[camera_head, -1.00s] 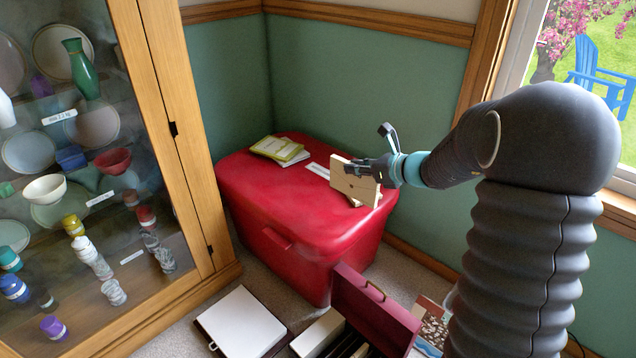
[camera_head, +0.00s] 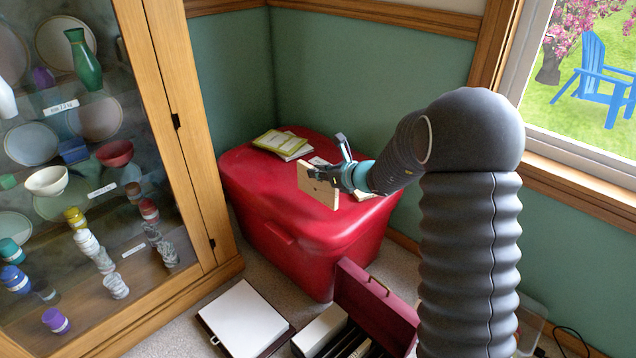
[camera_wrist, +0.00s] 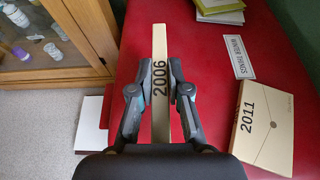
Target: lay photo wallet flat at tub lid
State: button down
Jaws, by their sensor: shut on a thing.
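My gripper (camera_wrist: 159,100) is shut on a tan photo wallet (camera_wrist: 159,50) marked 2006, seen edge-on between the fingers in the wrist view. In the head view my gripper (camera_head: 325,174) holds this wallet (camera_head: 316,187) upright on its edge, near the front part of the red tub lid (camera_head: 262,190). Whether its lower edge touches the lid cannot be told. A second tan wallet marked 2011 (camera_wrist: 264,125) lies flat on the lid, to the right in the wrist view; in the head view it is mostly hidden behind my gripper.
A white label strip (camera_wrist: 243,58) and a small stack of yellow-green and white booklets (camera_head: 281,143) lie on the lid. A glass-front cabinet (camera_head: 190,140) stands left. An open dark red case (camera_head: 375,305) and a white-topped box (camera_head: 243,318) are on the floor. The lid's left part is bare.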

aim_at(318, 199)
jog(key=shift+f, duration=1.7)
jog(key=shift+f+b, duration=0.1)
jog(key=shift+b, duration=0.2)
jog(key=c, duration=1.1)
grip_release()
jog(key=shift+c, duration=0.2)
